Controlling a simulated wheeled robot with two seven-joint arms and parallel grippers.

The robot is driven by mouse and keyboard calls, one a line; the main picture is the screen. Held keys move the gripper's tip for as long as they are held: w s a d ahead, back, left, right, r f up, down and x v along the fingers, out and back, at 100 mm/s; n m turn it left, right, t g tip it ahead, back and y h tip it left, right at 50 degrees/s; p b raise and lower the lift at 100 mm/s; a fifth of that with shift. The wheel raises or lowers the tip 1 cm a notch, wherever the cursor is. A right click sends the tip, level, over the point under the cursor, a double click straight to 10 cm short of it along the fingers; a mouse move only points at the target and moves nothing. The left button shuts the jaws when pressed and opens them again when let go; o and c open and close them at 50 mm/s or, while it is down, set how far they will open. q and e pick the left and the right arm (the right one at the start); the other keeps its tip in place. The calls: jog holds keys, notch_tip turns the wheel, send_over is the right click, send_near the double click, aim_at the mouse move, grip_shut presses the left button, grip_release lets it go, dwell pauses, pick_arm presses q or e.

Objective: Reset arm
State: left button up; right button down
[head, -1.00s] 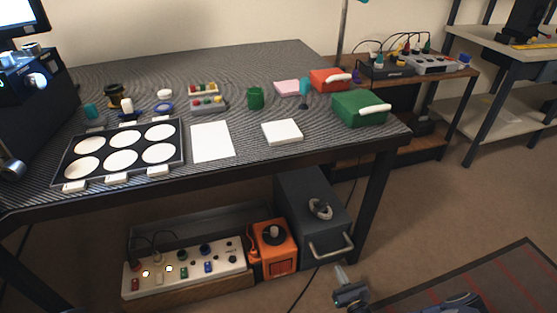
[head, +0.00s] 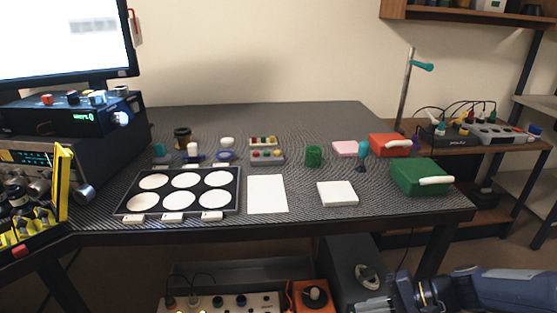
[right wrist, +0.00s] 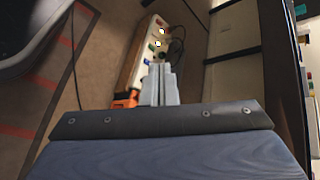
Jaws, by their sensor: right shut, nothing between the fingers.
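My right arm comes in at the lower right of the head view. Its gripper (head: 374,304) is low, in front of the table's front edge and below the tabletop, near the dark grey box under the table. In the right wrist view the two fingers of the gripper (right wrist: 161,84) are together with nothing between them. Beyond them in that view lie the white power strip (right wrist: 152,45) and part of the orange box (right wrist: 125,99). My left gripper is not in view.
On the table (head: 310,215) stand a tray with white discs (head: 127,204), a white sheet (head: 267,194), a white block (head: 337,193), a green cup (head: 313,156), a green case (head: 420,175) and a red case (head: 385,144). Under it are the dark box (head: 345,262) and an orange box (head: 297,295).

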jog(key=s+r+n+t+h, duration=0.1)
jog(key=s+r+n+h, duration=0.15)
jog(key=s, duration=0.25)
jog(key=s+d+r+n+t+h, duration=0.1)
jog(key=s+r+n+h, duration=0.15)
jog(key=s, duration=0.25)
jog(key=s+r+n+t+h, duration=0.1)
jog(key=s+r+n+h, duration=0.15)
jog(key=s, duration=0.35)
notch_tip(320, 180, up, 28)
jog(key=p, duration=2.9)
jog(key=shift+d+r, duration=0.2)
jog(key=shift+r, duration=0.05)
jog(key=shift+w, duration=0.1)
